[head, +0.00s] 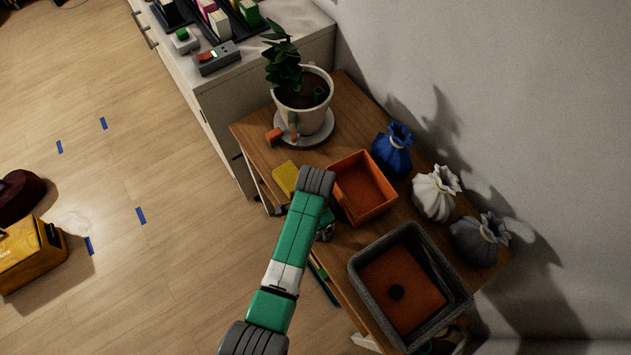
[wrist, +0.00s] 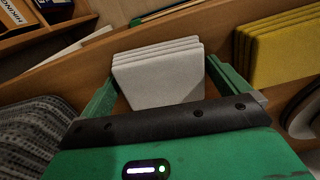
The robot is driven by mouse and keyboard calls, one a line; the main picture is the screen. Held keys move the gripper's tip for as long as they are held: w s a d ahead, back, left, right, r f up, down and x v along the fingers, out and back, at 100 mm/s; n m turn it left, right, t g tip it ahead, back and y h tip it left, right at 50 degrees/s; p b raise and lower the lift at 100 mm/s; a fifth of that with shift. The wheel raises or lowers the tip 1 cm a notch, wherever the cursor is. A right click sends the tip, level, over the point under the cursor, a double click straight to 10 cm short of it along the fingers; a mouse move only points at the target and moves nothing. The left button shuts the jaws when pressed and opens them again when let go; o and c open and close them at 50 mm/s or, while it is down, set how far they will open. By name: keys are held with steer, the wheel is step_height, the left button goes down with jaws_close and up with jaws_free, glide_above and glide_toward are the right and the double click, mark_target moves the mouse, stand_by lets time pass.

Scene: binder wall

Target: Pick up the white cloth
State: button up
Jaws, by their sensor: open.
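The white cloth (wrist: 158,78) is a folded stack with several layered edges. In the wrist view it lies between the two green fingers of my gripper (wrist: 162,72). The fingers are open, one on each side of the cloth, and I cannot tell whether either touches it. In the head view my arm hides the white cloth, and only a little of my gripper (head: 326,228) shows beyond the wrist, at the table's near edge.
A yellow folded cloth (head: 286,178) lies beside my gripper. An orange box (head: 364,188), a grey basket (head: 358,262) and a potted plant (head: 302,92) stand on the wooden table (head: 252,128). Blue, white and grey pouches line the wall side.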

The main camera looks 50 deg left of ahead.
steer(key=c, duration=0.7)
steer(key=shift+r, duration=0.15)
steer(key=shift+r, duration=0.35)
steer(key=r, duration=0.1)
steer(key=s+r+p, duration=0.1)
steer(key=shift+r, duration=0.4)
steer(key=s+d+r+p, duration=0.1)
steer(key=s+p, duration=0.1)
steer(key=s, duration=1.3)
steer(key=shift+d, duration=0.2)
